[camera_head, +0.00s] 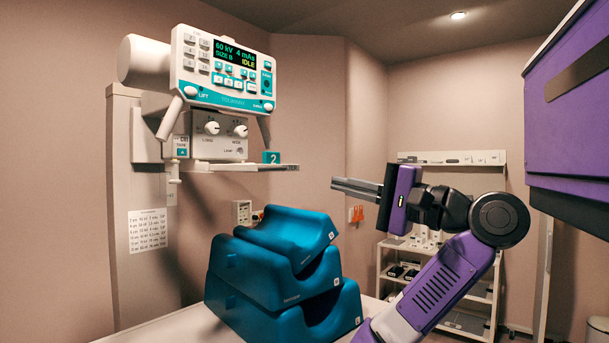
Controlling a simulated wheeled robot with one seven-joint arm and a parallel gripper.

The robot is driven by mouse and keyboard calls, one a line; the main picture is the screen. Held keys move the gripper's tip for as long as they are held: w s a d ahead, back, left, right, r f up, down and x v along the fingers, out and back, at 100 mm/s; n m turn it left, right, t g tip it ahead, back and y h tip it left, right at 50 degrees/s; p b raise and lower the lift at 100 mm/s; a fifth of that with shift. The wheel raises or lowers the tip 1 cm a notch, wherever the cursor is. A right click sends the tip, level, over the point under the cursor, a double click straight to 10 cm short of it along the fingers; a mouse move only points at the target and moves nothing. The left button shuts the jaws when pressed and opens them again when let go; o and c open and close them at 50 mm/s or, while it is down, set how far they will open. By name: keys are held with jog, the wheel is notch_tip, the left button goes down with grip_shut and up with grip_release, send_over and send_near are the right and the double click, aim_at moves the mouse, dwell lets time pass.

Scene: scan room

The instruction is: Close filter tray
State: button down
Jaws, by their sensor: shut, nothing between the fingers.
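The filter tray (238,167) is a thin flat slide that sticks out to the right from under the white control box of the X-ray head (218,130). A teal tag marked "2" (271,158) stands near its outer end. My gripper (335,185) is shut and empty, its fingers pointing left. In the picture it is to the right of the tray's outer end and slightly lower, with a visible gap between them. The tray's inner end is hidden in or behind the box.
The console (225,70) above reads IDLE. Stacked blue cushions (285,265) stand on a pale table (170,328) below the tray and my gripper. A shelf cart (465,290) and a wall shelf (455,158) are behind my arm. The space between tray and gripper looks clear.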

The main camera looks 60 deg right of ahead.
aim_at(279, 169)
jog(key=p+x, duration=0.3)
jog(key=x, duration=1)
jog(key=shift+w+p, duration=0.3)
jog(key=shift+p, duration=0.05)
jog(key=shift+w+d, duration=0.1)
jog(key=shift+w, duration=0.05)
jog(key=shift+w, duration=0.1)
